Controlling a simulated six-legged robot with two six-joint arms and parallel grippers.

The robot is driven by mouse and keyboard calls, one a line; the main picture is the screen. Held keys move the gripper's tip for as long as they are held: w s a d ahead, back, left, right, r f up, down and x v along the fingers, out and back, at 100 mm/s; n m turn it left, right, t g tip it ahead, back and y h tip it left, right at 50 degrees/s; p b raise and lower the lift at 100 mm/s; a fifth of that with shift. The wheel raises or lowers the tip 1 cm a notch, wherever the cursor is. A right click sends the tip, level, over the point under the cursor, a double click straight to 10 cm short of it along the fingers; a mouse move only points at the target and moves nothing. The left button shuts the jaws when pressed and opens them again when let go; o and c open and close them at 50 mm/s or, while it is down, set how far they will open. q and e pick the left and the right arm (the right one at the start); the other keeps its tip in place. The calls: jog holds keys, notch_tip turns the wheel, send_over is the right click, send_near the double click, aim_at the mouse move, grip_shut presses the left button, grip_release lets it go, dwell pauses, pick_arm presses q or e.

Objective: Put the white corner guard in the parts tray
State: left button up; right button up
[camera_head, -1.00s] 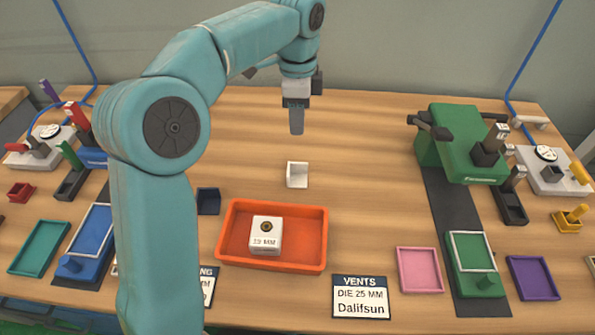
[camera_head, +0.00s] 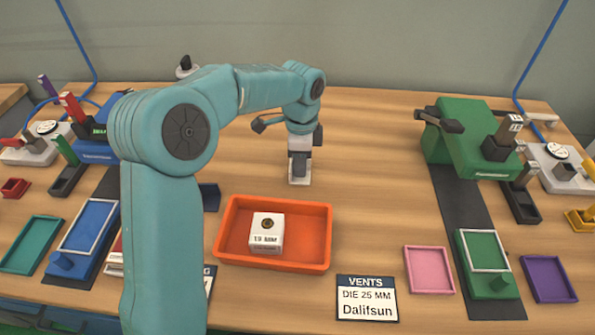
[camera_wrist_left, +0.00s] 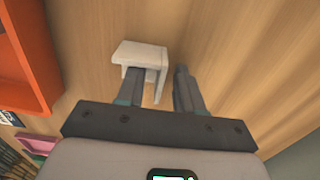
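The white corner guard (camera_head: 300,180) stands on the table behind the orange tray, mostly hidden by my left gripper in the head view. In the left wrist view, the guard (camera_wrist_left: 145,54) shows as an angled white piece. My left gripper (camera_head: 299,170) points down at it. Its fingers (camera_wrist_left: 160,90) are apart, with one upright wall of the guard between them; I see a gap to the far finger. The orange parts tray (camera_head: 326,240) holds a white block (camera_head: 267,238) marked 19 MM. My right gripper is not in view.
A label card (camera_head: 366,299) lies in front of the orange tray. A pink tray (camera_head: 430,270) and a green fixture (camera_head: 485,250) are at right, a green machine (camera_head: 465,150) behind them. Blue and teal trays (camera_head: 30,245) are at left. The table right of my gripper is clear.

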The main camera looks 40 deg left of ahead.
pick_arm(q)
jog(key=shift+c, duration=0.3)
grip_shut()
jog(key=shift+r, duration=0.1)
